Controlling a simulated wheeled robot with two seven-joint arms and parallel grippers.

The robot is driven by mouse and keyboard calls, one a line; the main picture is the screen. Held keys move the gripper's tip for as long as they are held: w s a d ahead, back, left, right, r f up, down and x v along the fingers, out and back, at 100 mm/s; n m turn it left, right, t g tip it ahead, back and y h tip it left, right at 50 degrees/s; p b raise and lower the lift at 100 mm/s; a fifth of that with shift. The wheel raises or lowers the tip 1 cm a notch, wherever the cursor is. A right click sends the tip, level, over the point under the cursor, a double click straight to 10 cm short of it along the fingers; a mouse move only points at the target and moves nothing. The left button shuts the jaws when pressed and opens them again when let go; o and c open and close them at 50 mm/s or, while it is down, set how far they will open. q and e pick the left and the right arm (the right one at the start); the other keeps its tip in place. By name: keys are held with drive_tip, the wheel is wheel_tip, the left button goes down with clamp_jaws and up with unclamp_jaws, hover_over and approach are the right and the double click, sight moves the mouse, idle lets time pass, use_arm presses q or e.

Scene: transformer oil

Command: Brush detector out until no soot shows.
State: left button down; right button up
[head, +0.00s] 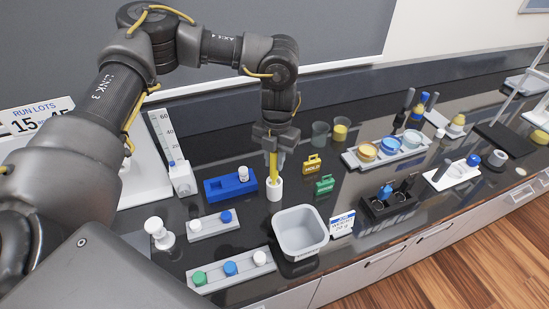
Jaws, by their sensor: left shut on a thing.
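My left gripper (274,150) points down over the middle of the dark bench, shut on a yellow-handled tool (273,168), which looks like the brush. The tool is upright. Its lower end meets a small white cup-like piece (275,189), and the tip is hidden, so I cannot tell whether it is inside. I cannot tell for sure which thing is the detector, and no soot can be made out at this size. My right gripper is not in view.
A blue block (230,188) stands close left of the tool. Yellow and green tags (325,185) stand to its right, and a grey bin (300,233) in front. Racks with coloured caps (231,271) lie front left. A tray of jars (388,151) is at right.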

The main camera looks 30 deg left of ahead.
use_arm(q)
drive_tip(key=c, duration=1.2)
unclamp_jaws()
drive_tip(key=shift+r, duration=0.2)
drive_tip(key=r, duration=0.3)
drive_tip(key=r+b, duration=0.1)
drive_tip(key=r, duration=0.3)
drive_tip(key=w+r+b, duration=0.1)
drive_tip(key=r, duration=0.2)
drive_tip(key=shift+r, duration=0.2)
